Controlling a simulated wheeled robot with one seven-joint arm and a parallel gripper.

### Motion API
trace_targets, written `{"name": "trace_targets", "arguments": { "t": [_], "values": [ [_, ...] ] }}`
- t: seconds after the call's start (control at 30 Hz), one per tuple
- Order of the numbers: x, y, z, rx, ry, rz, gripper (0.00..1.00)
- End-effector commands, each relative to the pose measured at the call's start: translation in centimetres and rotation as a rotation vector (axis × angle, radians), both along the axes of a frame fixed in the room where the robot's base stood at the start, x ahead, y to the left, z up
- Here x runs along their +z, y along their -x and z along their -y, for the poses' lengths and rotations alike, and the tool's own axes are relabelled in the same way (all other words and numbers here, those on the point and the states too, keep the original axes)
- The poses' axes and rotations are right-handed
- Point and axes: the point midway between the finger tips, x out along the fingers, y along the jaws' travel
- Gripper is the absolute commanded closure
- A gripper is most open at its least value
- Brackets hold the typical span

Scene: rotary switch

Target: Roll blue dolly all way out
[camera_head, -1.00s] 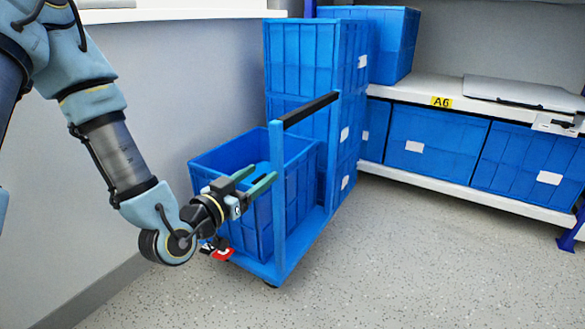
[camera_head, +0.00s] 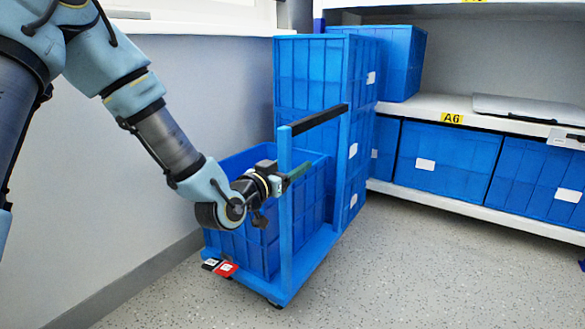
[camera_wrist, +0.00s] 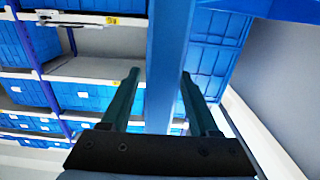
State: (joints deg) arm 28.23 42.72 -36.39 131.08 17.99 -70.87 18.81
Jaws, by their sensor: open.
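The blue dolly (camera_head: 288,272) stands on the floor near the wall, with a blue upright post (camera_head: 285,215) at its near end and a black handle bar (camera_head: 320,119) across the top. It carries a low open blue crate in front and a tall stack of blue crates (camera_head: 312,75) behind. My gripper (camera_head: 296,174) is open at the post, below the handle. In the wrist view its two fingers (camera_wrist: 157,92) lie on either side of the blue post (camera_wrist: 167,70). Whether they touch the post I cannot tell.
A red and a black tag (camera_head: 226,269) sit on the dolly's front corner. Grey shelving (camera_head: 440,104) with blue crates, an A6 label and a laptop-like flat object stands behind and right. A wall runs along the left. Speckled floor (camera_head: 420,270) is clear at the front right.

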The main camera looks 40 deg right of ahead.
Motion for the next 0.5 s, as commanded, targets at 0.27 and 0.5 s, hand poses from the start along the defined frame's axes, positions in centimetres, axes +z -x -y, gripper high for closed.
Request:
{"name": "trace_targets", "arguments": {
  "t": [0.27,0.5],
  "values": [
    [0.02,0.02,0.03,-0.001,0.000,0.000,0.45],
    [0.01,0.02,0.01,-0.001,0.000,0.000,0.72]
  ]
}}
